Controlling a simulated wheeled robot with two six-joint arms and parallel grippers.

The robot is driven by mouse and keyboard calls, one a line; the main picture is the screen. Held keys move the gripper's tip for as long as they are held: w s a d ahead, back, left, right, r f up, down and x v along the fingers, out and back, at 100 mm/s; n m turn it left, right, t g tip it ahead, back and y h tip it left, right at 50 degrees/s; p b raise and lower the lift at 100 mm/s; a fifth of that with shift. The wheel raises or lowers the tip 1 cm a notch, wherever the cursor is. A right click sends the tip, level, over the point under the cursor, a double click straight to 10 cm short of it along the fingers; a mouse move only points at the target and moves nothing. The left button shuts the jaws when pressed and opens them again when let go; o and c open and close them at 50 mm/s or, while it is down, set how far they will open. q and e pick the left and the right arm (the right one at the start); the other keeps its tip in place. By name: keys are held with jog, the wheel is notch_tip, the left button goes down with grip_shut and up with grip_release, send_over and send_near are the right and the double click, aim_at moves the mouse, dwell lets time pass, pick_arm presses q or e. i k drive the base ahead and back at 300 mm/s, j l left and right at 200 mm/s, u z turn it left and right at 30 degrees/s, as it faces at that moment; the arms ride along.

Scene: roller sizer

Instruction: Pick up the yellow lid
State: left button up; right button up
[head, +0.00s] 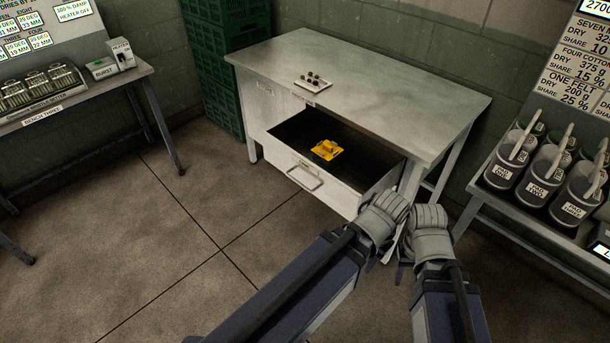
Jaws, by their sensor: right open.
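The yellow lid (325,151) is a small square-looking piece with a raised block on top. It lies in the open drawer (330,186) of the metal bench, toward the middle of its dark inside. My right gripper (402,264) is at the end of the arm at lower right, in front of the drawer's right corner. It is open and apart from the lid; its fingers are small and partly hidden by the wrist. My left arm (300,290) reaches in from the lower left; its fingers are too hidden to make out.
The bench top (400,95) carries a small white tray (313,84) with several dark bits. Green crates (222,60) stand behind. A table with labelled tubs (545,170) is at right, another bench (75,110) at left. The floor left of the drawer is clear.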

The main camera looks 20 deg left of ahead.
aim_at(327, 150)
jog(key=j+z, duration=0.1)
jog(key=z, duration=0.4)
jog(key=j+z, duration=0.8)
jog(key=k+j+z, duration=0.1)
jog(key=j, duration=0.7)
jog(key=k+j+z, duration=0.15)
jog(key=j, duration=0.25)
jog(key=k+j, duration=0.1)
jog(key=j, duration=0.25)
jog(key=k+j+z, duration=0.15)
jog(key=j, duration=0.25)
jog(key=k+j+z, duration=0.1)
jog(key=j, duration=0.3)
jog(key=k+j, duration=0.15)
jog(key=j, duration=0.2)
jog(key=k+j, duration=0.1)
jog(key=j, duration=0.25)
jog(key=k+j, duration=0.15)
jog(key=j, duration=0.15)
jog(key=k+j, duration=0.15)
jog(key=j, duration=0.2)
jog(key=i+l, duration=0.15)
jog(key=l, duration=0.15)
jog(key=i+l, duration=0.15)
jog(key=l, duration=0.15)
